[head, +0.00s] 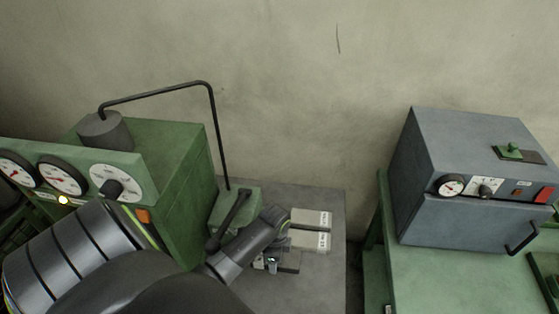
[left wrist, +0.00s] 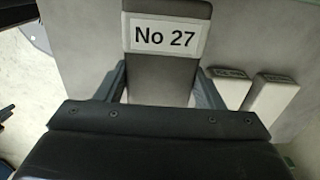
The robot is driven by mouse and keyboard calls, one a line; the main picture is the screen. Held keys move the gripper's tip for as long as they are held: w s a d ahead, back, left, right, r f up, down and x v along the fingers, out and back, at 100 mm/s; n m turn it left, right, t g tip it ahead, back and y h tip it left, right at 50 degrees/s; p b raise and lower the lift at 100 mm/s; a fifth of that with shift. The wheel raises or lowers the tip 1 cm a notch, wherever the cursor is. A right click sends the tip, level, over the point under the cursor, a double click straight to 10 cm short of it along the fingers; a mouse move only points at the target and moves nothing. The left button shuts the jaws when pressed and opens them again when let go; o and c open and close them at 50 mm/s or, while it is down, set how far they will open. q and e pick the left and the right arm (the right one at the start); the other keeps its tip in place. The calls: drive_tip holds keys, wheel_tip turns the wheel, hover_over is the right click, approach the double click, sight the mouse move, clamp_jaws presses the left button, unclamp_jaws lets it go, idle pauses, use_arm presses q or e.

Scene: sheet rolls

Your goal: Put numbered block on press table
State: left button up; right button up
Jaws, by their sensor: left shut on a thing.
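The numbered block (left wrist: 165,75) is dark grey with a white label reading "No 27" in the left wrist view. My left gripper (left wrist: 162,92) is shut on it, with one finger on each side. In the head view my left gripper (head: 270,258) is over the grey table (head: 275,290), and a dark grey block (head: 290,261) shows beside its fingers. Whether the block touches the table top, I cannot tell. My right gripper is in neither view. Which surface is the press table is not labelled.
Two pale labelled blocks (head: 310,228) lie close to the gripper on the grey table. A green machine with dials (head: 160,150) and a bent black rod (head: 215,130) stand to the left. A grey box with gauges (head: 460,180) sits on a green table (head: 440,280), across a gap.

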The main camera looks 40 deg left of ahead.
use_arm(q)
drive_tip(key=shift+f+b, duration=0.9)
drive_tip(key=shift+f, duration=0.4)
wheel_tip(320, 180, down, 3)
drive_tip(key=b, duration=0.3)
drive_tip(key=shift+r, duration=0.15)
drive_tip(key=o, duration=1.2)
drive_tip(key=shift+o, duration=0.2)
wheel_tip(320, 180, up, 6)
drive_tip(key=p, duration=0.5)
drive_tip(key=shift+r, duration=3)
